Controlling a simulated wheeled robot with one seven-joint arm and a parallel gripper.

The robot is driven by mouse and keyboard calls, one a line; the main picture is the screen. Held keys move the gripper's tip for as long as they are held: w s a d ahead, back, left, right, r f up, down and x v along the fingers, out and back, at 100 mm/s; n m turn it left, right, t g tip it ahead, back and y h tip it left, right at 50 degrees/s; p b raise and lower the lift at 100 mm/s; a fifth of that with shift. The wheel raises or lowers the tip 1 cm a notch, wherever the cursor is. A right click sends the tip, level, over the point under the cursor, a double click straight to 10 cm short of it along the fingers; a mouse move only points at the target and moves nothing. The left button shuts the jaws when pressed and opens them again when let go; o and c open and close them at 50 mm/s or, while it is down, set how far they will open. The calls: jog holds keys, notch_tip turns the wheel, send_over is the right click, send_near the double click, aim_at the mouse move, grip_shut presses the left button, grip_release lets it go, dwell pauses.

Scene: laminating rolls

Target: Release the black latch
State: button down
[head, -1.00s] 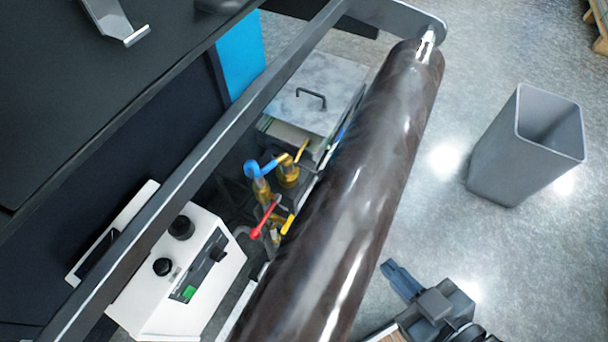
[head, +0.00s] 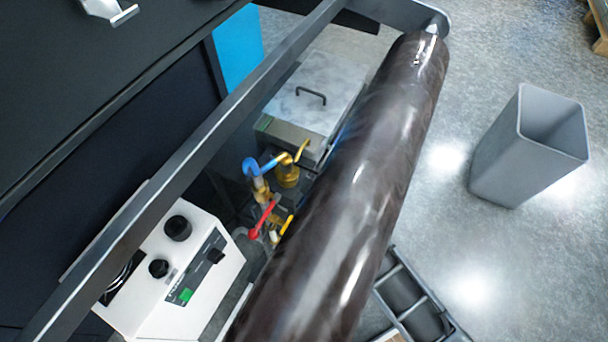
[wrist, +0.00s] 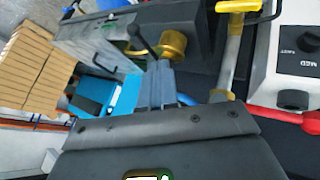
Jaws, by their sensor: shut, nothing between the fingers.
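In the wrist view, my gripper (wrist: 160,68) is shut and empty, its narrow grey-blue fingers pointing up the picture. A thin black lever with a rounded end (wrist: 133,31) stands just beyond the fingertips, angled up to the left. It may be the black latch; I cannot tell whether the fingers touch it. A brass-coloured round fitting (wrist: 172,43) is right beside it. In the head view the gripper is not visible, and I cannot pick out the latch there. The big dark glossy roll (head: 345,200) hides part of the space beside the valves.
Blue, red and yellow valve handles (head: 262,215) crowd the gap left of the roll. A white control box (head: 175,260) and a grey box with a black handle (head: 310,97) flank them. A grey bin (head: 500,160) stands on open floor at right.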

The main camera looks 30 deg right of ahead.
aim_at(297, 165)
jog(key=shift+w+d+r, duration=0.1)
jog(key=shift+w+r, duration=0.05)
jog(key=shift+w, duration=0.85)
jog(key=b+x, duration=0.1)
jog(key=x, duration=0.9)
jog(key=shift+b, duration=0.3)
jog(key=shift+d, duration=0.25)
